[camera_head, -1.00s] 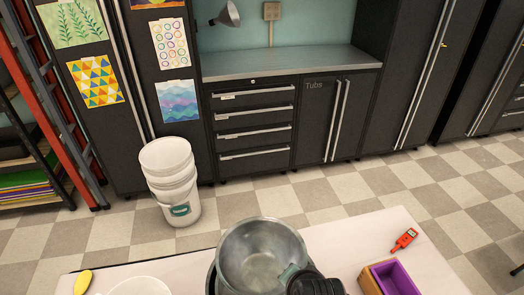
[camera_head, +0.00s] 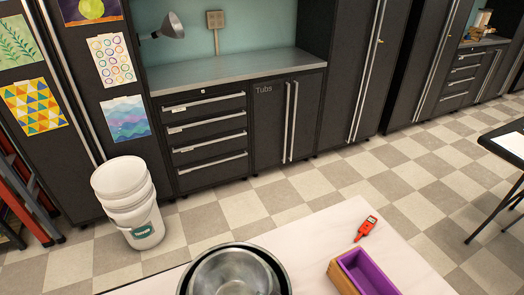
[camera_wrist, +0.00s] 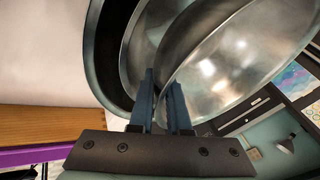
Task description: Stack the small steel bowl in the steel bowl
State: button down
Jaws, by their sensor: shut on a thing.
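The small steel bowl (camera_wrist: 235,60) fills the upper right of the wrist view, shiny and tilted there. My gripper (camera_wrist: 161,82) is shut on its rim. The larger steel bowl (camera_wrist: 105,70) shows behind it as a dark-edged curve on the left. In the head view the small bowl (camera_head: 232,273) appears within the rim of the larger bowl (camera_head: 184,281) at the bottom edge. Both are cut off there, and I cannot tell whether the small bowl rests on the larger one. My gripper is not clearly seen in the head view.
A wooden box with a purple inside (camera_head: 366,272) stands right of the bowls on the pale table (camera_head: 310,240). A red device (camera_head: 366,227) lies behind it. White buckets (camera_head: 128,203) stand on the floor beyond. The table between bowls and box is clear.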

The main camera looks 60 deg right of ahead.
jog(key=shift+f, duration=0.1)
jog(key=shift+f, duration=0.45)
jog(key=c, duration=1.2)
grip_release()
jog(key=shift+o, duration=0.2)
jog(key=shift+r, duration=0.1)
jog(key=v, duration=1.2)
jog(key=shift+r+p, duration=0.4)
jog(key=shift+r, duration=0.1)
jog(key=shift+w, duration=0.1)
